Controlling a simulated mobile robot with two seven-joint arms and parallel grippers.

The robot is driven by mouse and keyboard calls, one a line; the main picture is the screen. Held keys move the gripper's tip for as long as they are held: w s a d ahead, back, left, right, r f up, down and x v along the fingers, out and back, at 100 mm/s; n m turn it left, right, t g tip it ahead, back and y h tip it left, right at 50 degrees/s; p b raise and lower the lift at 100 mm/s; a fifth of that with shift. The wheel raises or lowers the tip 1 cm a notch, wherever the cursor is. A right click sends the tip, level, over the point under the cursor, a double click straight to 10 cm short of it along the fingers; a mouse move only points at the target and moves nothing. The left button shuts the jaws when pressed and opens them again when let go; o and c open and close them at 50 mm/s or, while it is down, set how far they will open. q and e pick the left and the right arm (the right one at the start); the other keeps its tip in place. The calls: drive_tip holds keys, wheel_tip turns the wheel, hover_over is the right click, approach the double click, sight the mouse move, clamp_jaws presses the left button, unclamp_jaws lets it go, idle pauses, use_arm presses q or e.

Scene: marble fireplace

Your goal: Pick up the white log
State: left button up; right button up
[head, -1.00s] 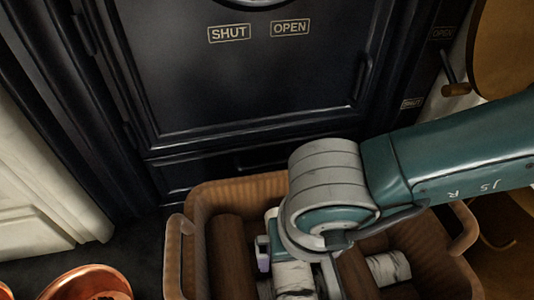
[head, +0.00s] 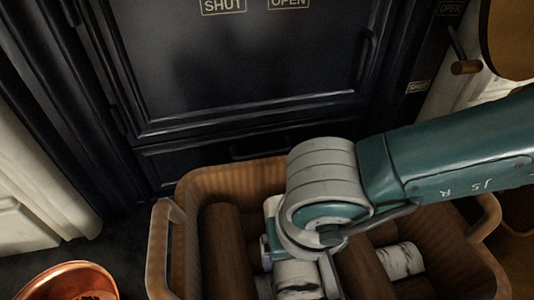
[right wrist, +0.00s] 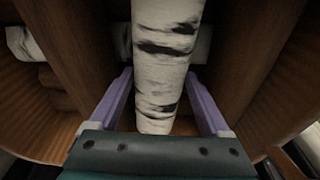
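The white log (right wrist: 165,65) has pale bark with dark marks. In the right wrist view it lies lengthwise between the two lavender fingers of my right gripper (right wrist: 160,95). The fingers are open, with small gaps visible beside the log near its lower end; contact at the fingertips is unclear. In the head view part of this log (head: 298,278) shows below my right wrist, inside the brown basket (head: 160,245). My right gripper (head: 298,262) points down into the basket, mostly hidden by its wrist. My left gripper is not in view.
Dark brown logs (head: 228,250) lie on both sides of the white log. Another white log (head: 400,260) lies at the right in the basket. A black stove door (head: 250,70) stands behind. A copper vessel (head: 70,280) is at lower left.

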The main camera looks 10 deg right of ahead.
clamp_jaws()
idle(0.3)
